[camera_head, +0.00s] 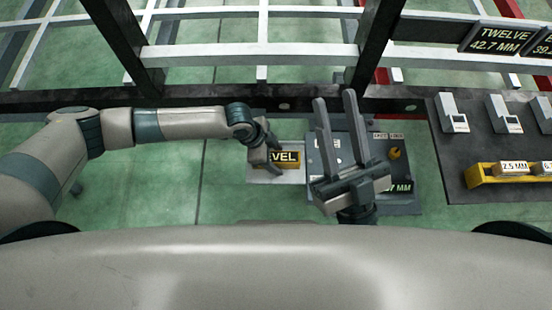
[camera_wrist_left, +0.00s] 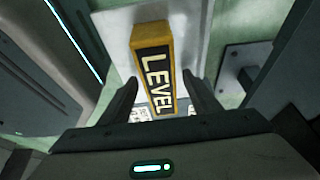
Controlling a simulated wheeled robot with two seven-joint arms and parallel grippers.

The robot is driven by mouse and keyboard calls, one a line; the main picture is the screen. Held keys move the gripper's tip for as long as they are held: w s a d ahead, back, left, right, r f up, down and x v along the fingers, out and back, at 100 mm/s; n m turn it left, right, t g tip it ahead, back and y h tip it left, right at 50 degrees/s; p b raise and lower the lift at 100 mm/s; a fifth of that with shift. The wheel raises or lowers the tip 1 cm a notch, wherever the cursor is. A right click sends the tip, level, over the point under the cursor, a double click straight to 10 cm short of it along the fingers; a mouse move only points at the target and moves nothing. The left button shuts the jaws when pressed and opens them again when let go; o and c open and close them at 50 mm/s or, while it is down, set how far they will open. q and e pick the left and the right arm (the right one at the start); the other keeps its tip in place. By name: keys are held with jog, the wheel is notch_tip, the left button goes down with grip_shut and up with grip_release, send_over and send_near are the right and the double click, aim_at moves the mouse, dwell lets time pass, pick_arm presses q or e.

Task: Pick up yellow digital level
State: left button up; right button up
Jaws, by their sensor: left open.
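The yellow digital level (camera_head: 290,158) is a small yellow block with a black face lettered LEVEL. It sits on a pale plate (camera_head: 262,175) left of the dark board. My left gripper (camera_head: 272,158) is at the level and hides its left part in the head view. In the left wrist view the level (camera_wrist_left: 152,65) lies lengthwise between the two open fingers (camera_wrist_left: 162,82). Gaps show on both sides of it there. My right gripper (camera_head: 336,100) is open and empty, pointing up in the picture over the dark board.
The dark board (camera_head: 405,203) lies right of the level. Farther right, a black panel (camera_head: 455,180) carries several grey devices and a yellow tray (camera_head: 475,176) with labelled blocks. The trailer frame's dark beam (camera_head: 210,98) runs behind. Green floor left of the level is clear.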

pick_arm(q)
jog(key=c, duration=1.4)
jog(key=shift+o, duration=0.2)
jog(key=shift+r, duration=0.15)
